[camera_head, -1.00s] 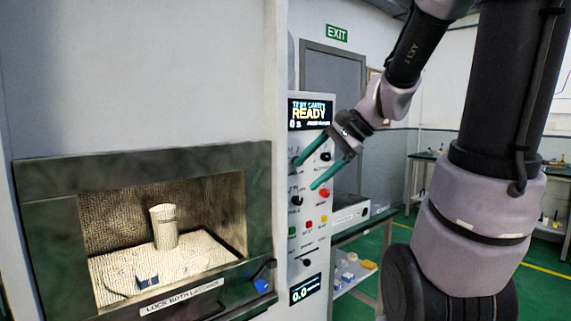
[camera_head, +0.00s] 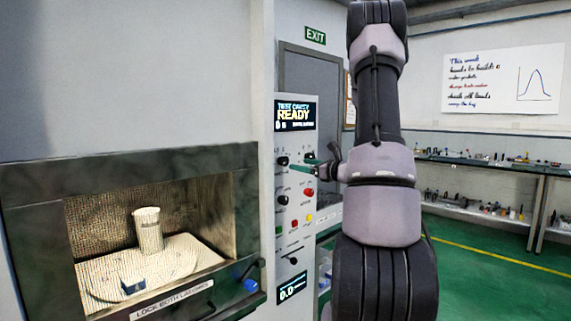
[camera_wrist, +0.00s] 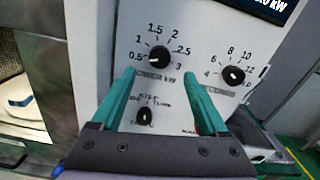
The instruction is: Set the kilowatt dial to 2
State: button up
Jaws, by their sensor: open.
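The kilowatt dial (camera_wrist: 161,57) is a black round knob on the pale control panel, marked 0.5 to 3 around it, with "POWER kW" below. The dial also shows in the head view (camera_head: 282,160). My gripper (camera_wrist: 158,74) is open, its two green fingers pointing at the panel. In the wrist view the tips lie to the lower left and lower right of the dial, with nothing between them. In the head view my gripper (camera_head: 298,164) is partly hidden behind my arm.
A second black knob (camera_wrist: 233,75) with a 4-to-12 scale is right of the dial. A smaller selector knob (camera_wrist: 145,115) sits below. A red button (camera_head: 308,192) is lower on the panel.

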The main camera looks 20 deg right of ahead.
aim_at(286, 162)
jog(key=x, duration=0.7)
jog(key=shift+w+a, duration=0.1)
jog(key=shift+w, duration=0.15)
grip_shut()
